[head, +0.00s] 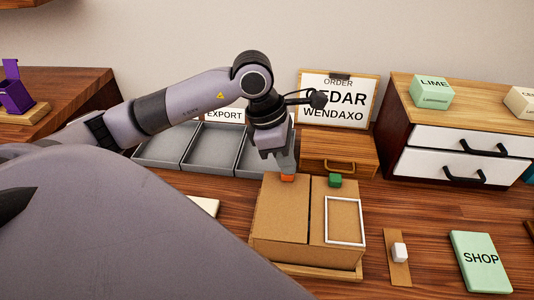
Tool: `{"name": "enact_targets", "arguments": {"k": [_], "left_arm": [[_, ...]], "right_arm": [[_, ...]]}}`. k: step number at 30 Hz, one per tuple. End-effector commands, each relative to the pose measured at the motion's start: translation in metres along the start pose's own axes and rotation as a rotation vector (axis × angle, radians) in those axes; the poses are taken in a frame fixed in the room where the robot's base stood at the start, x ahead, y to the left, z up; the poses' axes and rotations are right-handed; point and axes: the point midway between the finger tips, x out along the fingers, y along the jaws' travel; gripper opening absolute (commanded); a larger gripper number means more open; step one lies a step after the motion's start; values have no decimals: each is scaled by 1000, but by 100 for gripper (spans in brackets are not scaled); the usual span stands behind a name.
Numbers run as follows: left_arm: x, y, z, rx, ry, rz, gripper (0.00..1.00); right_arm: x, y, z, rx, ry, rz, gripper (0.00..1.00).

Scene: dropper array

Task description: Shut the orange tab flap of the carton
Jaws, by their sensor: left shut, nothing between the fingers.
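The brown carton (280,252) stands on a wooden base at the centre front. Its left top panel (283,213) has an orange tab (288,178) at the far edge. This panel looks flat or nearly flat; a small tilt cannot be told. The right top panel (320,203) has a green tab (335,180) and a white rectangular frame (345,222). My left gripper (287,170) is shut and empty, pointing down at the orange tab. Its tips are at or just above the tab and hide part of it; contact cannot be told. My right gripper is not in view.
Grey trays (165,152) and a wooden drawer box (340,152) stand behind the carton. A white-fronted drawer cabinet (455,142) is at the back right. A white knob on a strip (399,262) and a green SHOP block (480,262) lie to the right.

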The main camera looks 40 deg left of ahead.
Motion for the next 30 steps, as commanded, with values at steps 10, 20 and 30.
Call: {"name": "enact_targets", "arguments": {"k": [10, 20, 30], "left_arm": [[2, 0, 1, 0, 0, -1, 0], [-2, 0, -12, -1, 1, 1, 0], [-22, 4, -11, -2, -1, 2, 0]], "right_arm": [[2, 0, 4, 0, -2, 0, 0], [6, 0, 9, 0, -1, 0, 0], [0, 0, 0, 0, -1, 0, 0]]}}
